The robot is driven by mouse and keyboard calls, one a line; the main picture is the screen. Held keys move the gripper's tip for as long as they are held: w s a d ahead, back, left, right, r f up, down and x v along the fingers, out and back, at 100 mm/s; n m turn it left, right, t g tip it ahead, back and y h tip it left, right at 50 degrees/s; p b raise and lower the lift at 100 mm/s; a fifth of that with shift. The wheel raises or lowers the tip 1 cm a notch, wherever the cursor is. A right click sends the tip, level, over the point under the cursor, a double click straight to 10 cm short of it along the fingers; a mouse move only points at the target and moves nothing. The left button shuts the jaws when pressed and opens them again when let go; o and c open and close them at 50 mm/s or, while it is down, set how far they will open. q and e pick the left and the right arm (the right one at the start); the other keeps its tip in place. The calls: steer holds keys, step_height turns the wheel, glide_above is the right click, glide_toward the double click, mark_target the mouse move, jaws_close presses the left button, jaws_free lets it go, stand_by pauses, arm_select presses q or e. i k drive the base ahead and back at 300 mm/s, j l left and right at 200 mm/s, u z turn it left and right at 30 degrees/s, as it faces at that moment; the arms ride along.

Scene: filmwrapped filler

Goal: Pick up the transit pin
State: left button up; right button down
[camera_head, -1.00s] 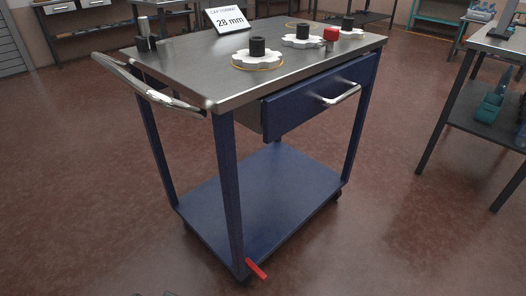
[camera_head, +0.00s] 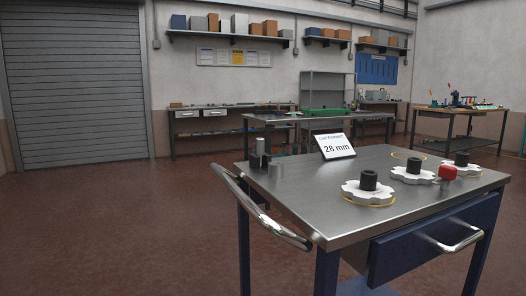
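No part is labelled as the transit pin. A small red-headed piece (camera_head: 447,173) stands at the right of the cart's steel top, beside the white lobed wheels; it may be the transit pin, but I cannot tell for sure. The wheels, the left one (camera_head: 368,194), the middle one (camera_head: 413,174) and the right one (camera_head: 461,163), each have a black hub. Neither of my grippers is in view.
The cart (camera_head: 300,208) has a bent metal handle (camera_head: 255,208) on its left and a drawer (camera_head: 420,250) in front. A "28 mm" sign (camera_head: 336,147) and dark upright posts (camera_head: 260,155) stand on it. Floor (camera_head: 110,220) at left is clear. Benches (camera_head: 320,122) stand behind.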

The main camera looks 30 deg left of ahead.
mark_target(260, 142)
steer(key=i+j+z, duration=0.25)
steer(key=j+z, duration=0.15)
steer(key=j, duration=1.3)
steer(key=j+z, duration=0.4)
steer(key=j, duration=1.3)
